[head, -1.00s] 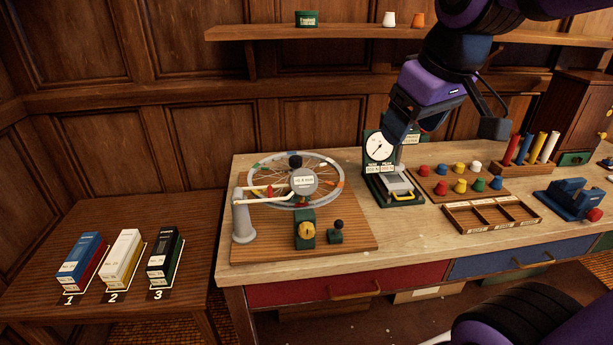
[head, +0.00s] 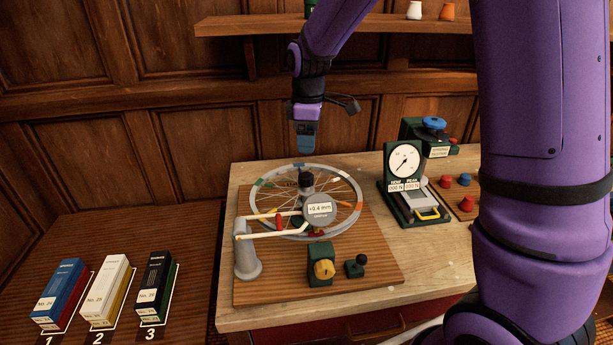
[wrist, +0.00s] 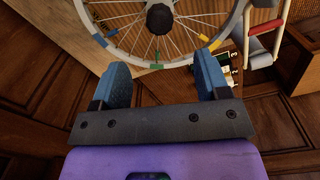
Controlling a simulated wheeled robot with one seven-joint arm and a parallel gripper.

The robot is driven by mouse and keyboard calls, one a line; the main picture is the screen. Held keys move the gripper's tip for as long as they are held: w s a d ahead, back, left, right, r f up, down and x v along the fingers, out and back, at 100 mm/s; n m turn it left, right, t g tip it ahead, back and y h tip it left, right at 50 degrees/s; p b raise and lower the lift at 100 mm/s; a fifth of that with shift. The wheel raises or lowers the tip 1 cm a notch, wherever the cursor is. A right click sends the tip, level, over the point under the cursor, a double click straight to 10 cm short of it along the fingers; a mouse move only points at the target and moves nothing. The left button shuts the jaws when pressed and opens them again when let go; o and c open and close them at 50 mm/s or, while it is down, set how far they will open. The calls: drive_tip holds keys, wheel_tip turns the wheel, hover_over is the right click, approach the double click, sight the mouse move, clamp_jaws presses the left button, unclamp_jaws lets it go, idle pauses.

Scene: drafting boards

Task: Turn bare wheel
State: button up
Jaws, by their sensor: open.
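The bare spoked wheel (head: 258,228) lies flat above a wooden base board on the workbench, with coloured marks around its pale rim and a dark hub knob (head: 306,180). A grey gauge (head: 319,210) on an arm from a grey post sits over the near part of the wheel and reads about +0.4 mm. My gripper (head: 306,145) points down above the far side of the wheel, apart from it. In the wrist view the blue fingers (wrist: 162,82) are spread with nothing between them; the rim (wrist: 178,62) and hub (wrist: 160,19) lie beyond.
A green block with a yellow knob (head: 322,270) and a small black-knobbed lever (head: 356,266) stand at the board's front. A green dial press (head: 403,165) stands to the right. Three boxes (head: 106,290) are on the left table. A shelf (head: 270,26) runs above.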

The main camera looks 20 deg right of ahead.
sight(306, 174)
drive_tip(key=shift+w+a+f, duration=0.1)
drive_tip(key=shift+w+f, duration=0.05)
drive_tip(key=shift+f, duration=0.55)
wheel_tip(306, 174, down, 10)
drive_tip(key=shift+f, duration=0.1)
drive_tip(key=shift+c, duration=0.3)
clamp_jaws()
drive_tip(key=c, duration=1.2)
unclamp_jaws()
drive_tip(key=shift+n, duration=0.5)
drive_tip(key=n, duration=0.5)
drive_tip(key=shift+n, duration=0.3)
drive_tip(key=n, duration=0.5)
drive_tip(key=shift+w, duration=0.1)
drive_tip(key=shift+n, duration=0.3)
